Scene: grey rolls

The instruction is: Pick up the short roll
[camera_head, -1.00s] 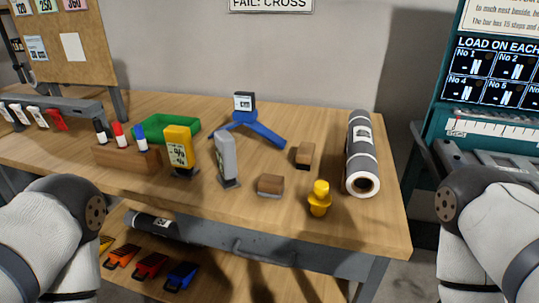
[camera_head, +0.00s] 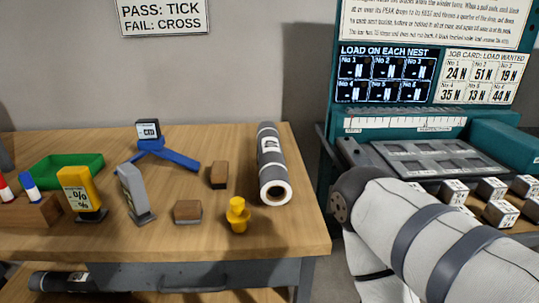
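A grey roll (camera_head: 267,172) with a white label, dark bands and a white-rimmed open end lies on the right part of the wooden table, its open end toward me. My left gripper is not in view.
The wooden table (camera_head: 180,240) holds a yellow weight (camera_head: 238,214), two brown blocks, a blue stand (camera_head: 165,155), grey and yellow gauges and a green tray (camera_head: 65,172). A teal bench with a panel (camera_head: 425,160) and several labelled cubes stands right of the table.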

